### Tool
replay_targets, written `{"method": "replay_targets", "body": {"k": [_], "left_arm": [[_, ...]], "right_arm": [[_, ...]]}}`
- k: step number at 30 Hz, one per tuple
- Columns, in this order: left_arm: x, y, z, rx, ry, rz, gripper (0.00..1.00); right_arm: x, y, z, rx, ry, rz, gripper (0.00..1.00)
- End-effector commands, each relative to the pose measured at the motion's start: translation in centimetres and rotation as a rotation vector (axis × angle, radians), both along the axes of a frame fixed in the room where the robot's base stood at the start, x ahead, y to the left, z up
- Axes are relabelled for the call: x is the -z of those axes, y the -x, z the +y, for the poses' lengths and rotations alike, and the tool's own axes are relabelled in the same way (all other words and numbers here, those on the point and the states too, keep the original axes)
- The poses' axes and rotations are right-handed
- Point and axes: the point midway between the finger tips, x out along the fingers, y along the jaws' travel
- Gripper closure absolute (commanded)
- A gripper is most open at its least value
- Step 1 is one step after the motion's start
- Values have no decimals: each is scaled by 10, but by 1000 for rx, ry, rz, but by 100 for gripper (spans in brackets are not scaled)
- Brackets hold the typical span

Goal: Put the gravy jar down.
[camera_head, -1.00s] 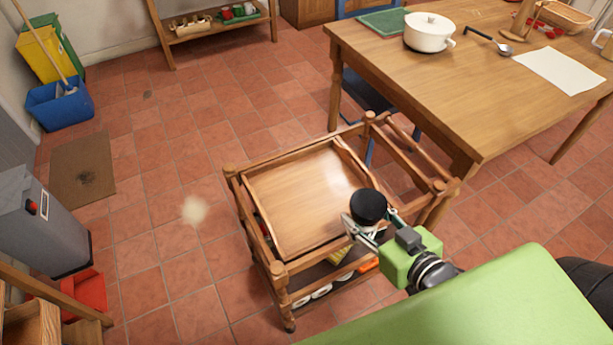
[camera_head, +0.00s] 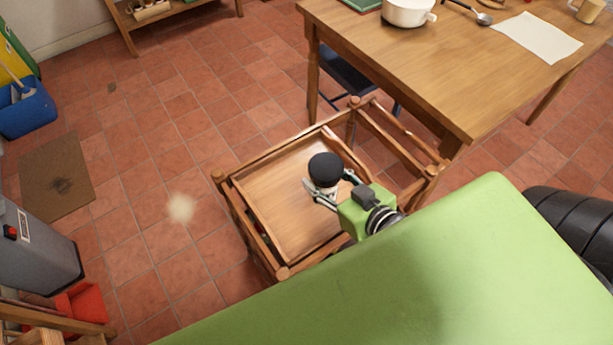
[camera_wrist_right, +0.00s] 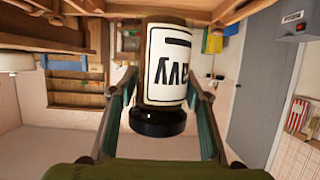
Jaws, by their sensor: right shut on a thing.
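In the right wrist view the jar (camera_wrist_right: 168,70) shows a white label with dark letters, upside down in the picture, between the two fingers. I cannot tell whether the jar's base touches the tray. My left gripper is not in view.
A wooden table (camera_head: 440,60) with a white pot (camera_head: 407,12) and a paper sheet (camera_head: 537,38) stands behind.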

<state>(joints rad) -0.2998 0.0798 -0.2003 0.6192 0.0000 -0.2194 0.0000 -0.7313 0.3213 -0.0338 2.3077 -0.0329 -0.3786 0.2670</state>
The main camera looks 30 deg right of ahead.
Motion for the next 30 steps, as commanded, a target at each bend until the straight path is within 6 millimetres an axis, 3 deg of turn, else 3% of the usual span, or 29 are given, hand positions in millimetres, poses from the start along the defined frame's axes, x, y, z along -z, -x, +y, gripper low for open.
{"method": "replay_targets", "body": {"k": [4, 12, 19, 25, 30], "left_arm": [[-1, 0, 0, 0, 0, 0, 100], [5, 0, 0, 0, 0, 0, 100], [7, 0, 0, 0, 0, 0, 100], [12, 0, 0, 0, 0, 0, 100], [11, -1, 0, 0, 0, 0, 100]], "right_arm": [[10, -33, 1, 0, 0, -8, 89], [57, -70, 3, 0, 0, -3, 89], [72, -82, 3, 0, -1, -4, 89], [100, -82, 4, 0, -1, -1, 89], [102, -82, 4, -1, -1, -5, 89]]}}
